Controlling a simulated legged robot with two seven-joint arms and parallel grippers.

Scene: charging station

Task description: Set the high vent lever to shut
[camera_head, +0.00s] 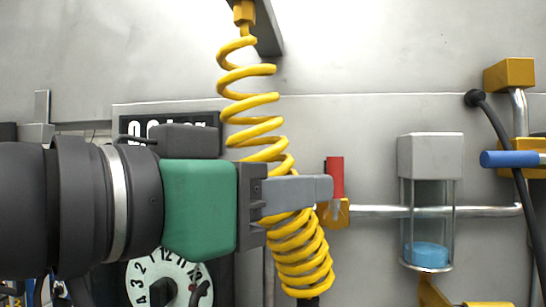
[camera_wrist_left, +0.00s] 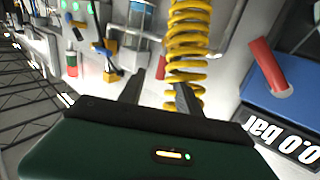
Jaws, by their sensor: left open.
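A red lever handle (camera_head: 335,177) stands upright on a yellow valve body on a horizontal pipe, just right of the coiled hose in the head view. No label shows, so I cannot tell whether it is the high vent lever. My left gripper (camera_head: 325,189) comes in from the left; its fingertip overlaps the lower left side of the handle in the picture. Contact cannot be told. In the left wrist view the gripper (camera_wrist_left: 161,79) has its fingers apart, with the yellow hose behind the right finger and nothing clearly held. My right gripper is not in view.
A yellow coiled hose (camera_head: 255,103) hangs behind my left gripper. A sight glass (camera_head: 430,160) and a blue lever (camera_head: 510,158) are at the right. A numbered dial (camera_head: 140,285) sits lower left. The wrist view shows a pressure display (camera_wrist_left: 285,130) and a red handle (camera_wrist_left: 268,65).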

